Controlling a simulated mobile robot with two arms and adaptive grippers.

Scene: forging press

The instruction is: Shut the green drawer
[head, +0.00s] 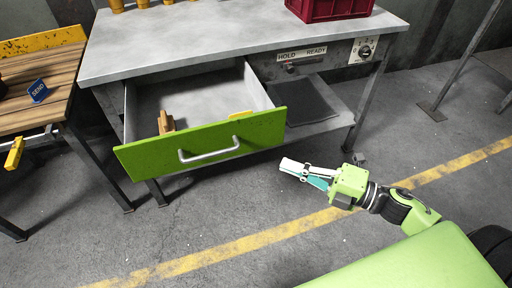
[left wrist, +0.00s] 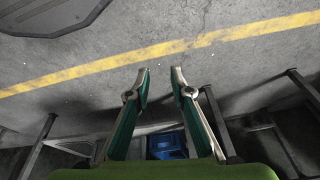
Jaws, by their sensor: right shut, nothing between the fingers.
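The green drawer (head: 205,143) is pulled out of the grey workbench (head: 200,40). Its green front has a curved metal handle (head: 208,152) and faces me. Inside the grey drawer lie a light brown block (head: 165,123) and a flat yellow thing (head: 240,114). My right gripper (head: 285,165) is shut and empty, to the right of the drawer front and apart from it, over the floor. My left gripper (left wrist: 161,75) shows only in the left wrist view. Its fingers are apart with nothing between them, above the floor.
A red crate (head: 330,8) stands on the bench top. Under the bench, right of the drawer, is a lower shelf (head: 325,118). A wooden table (head: 40,85) with a blue SEND sign (head: 38,91) stands at the left. The floor before the drawer is clear, with a yellow line.

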